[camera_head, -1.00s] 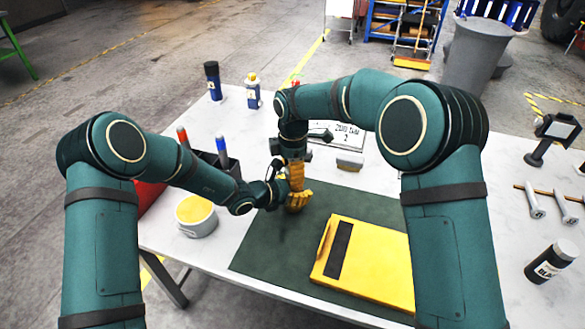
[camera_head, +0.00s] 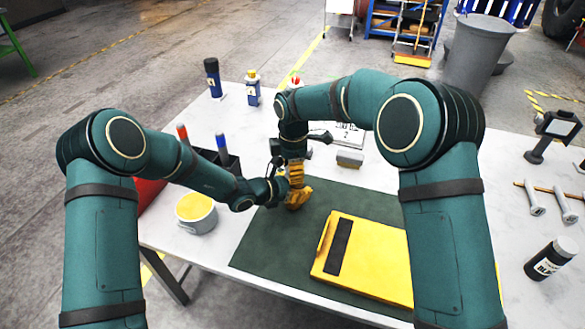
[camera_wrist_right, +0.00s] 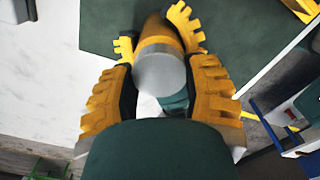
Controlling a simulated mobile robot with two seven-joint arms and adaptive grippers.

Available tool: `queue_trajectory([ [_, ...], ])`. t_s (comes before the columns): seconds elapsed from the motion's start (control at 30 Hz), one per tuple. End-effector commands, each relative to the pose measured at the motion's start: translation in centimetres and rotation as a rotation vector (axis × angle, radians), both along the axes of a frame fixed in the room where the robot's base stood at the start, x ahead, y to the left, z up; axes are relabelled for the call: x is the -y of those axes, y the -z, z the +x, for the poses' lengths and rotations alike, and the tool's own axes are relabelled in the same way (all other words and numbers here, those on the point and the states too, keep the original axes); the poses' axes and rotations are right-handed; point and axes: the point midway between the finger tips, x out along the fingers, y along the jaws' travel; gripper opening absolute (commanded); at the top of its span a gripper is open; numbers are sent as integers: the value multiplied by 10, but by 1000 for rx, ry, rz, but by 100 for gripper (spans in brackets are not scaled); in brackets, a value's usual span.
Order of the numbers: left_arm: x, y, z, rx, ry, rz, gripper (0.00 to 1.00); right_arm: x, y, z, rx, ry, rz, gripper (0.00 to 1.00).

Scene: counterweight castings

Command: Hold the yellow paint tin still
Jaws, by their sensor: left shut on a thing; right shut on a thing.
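A cylinder with a pale grey round end and a yellow band, which I take to be the yellow paint tin (camera_wrist_right: 160,72), is between the fingers of both my grippers in the right wrist view. My right gripper (camera_head: 296,173) points down and is shut on it. My left gripper (camera_head: 298,197) comes in from the left, lower down, and is shut on it too. In the head view the yellow fingers hide nearly all of the tin. Whether it touches the mat cannot be told.
A green mat (camera_head: 262,251) covers the table's front middle, with a yellow flat case (camera_head: 375,262) on it. A pale tub with yellow contents (camera_head: 197,215) stands left of my left gripper. A black-labelled bottle (camera_head: 549,260) stands at right; bottles (camera_head: 253,89) stand behind.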

Motion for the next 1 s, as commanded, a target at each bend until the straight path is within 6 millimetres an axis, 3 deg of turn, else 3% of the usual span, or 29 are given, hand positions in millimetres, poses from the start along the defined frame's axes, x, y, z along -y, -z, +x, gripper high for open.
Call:
queue_trajectory([
  [0.4, 0, -1, 0, 1, -1, -1, 0, 0, 0, 2, -4, 535, -4, 37],
  [0.73, 0, 0, 0, 1, -1, -1, 0, 0, -1, 2, -4, 564, -3, 37],
  [0.77, 0, 0, 0, 1, -1, -1, 0, 0, -1, 2, -4, 563, -3, 59],
  [0.8, 0, 0, 0, 1, -1, -1, 0, 0, -1, 2, -4, 563, -3, 73],
  [0.83, 0, 0, 0, 1, -1, -1, 0, 0, -1, 2, -4, 563, -3, 78],
  [1.0, 0, -1, 0, 1, -1, -1, 0, 0, 0, 2, -4, 562, -4, 78],
])
